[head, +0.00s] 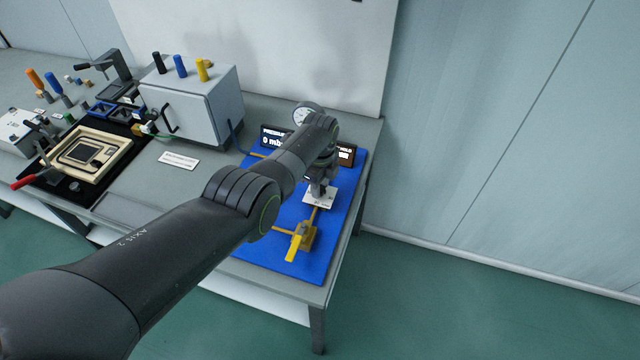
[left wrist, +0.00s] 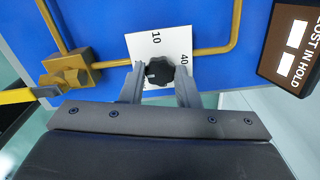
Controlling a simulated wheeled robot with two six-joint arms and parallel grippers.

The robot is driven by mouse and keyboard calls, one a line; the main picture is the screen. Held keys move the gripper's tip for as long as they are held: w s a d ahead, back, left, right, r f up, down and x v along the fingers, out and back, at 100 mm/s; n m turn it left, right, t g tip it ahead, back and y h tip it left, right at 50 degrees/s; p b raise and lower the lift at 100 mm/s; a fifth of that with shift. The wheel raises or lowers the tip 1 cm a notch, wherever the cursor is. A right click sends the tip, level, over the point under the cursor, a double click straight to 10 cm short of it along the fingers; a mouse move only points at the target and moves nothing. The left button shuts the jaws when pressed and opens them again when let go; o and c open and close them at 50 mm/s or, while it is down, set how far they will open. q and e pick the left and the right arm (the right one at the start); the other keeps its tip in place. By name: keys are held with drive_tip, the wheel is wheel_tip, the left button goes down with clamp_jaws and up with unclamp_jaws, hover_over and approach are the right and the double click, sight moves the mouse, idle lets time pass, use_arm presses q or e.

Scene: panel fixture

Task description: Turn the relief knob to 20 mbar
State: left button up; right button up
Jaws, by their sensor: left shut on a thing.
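The relief knob (left wrist: 158,72) is black and lobed, on a white dial plate (left wrist: 170,44) marked 10 and 40 in the left wrist view. My left gripper (left wrist: 160,80) is shut on the knob, with one grey finger on each side of it. A small light mark shows on the knob's left side; the dial marking there is hidden. In the head view the left gripper (head: 319,188) is over the white plate (head: 325,203), and the wrist hides the knob. A display (head: 272,137) reading 0 mb is partly covered by my arm. My right gripper is not in view.
The blue panel (head: 284,259) carries brass pipes and a valve with a yellow lever (head: 292,247). A grey box (head: 200,105) and a black mat with a beige frame (head: 85,150) are left.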

use_arm(q)
drive_tip(key=shift+r, duration=0.1)
drive_tip(key=o, duration=1)
drive_tip(key=shift+c, duration=0.2)
wheel_tip(320, 180, up, 6)
drive_tip(key=p, duration=0.3)
drive_tip(key=shift+f, duration=0.2)
wheel_tip(320, 180, up, 12)
drive_tip(key=shift+b, duration=0.3)
drive_tip(key=shift+f, duration=0.15)
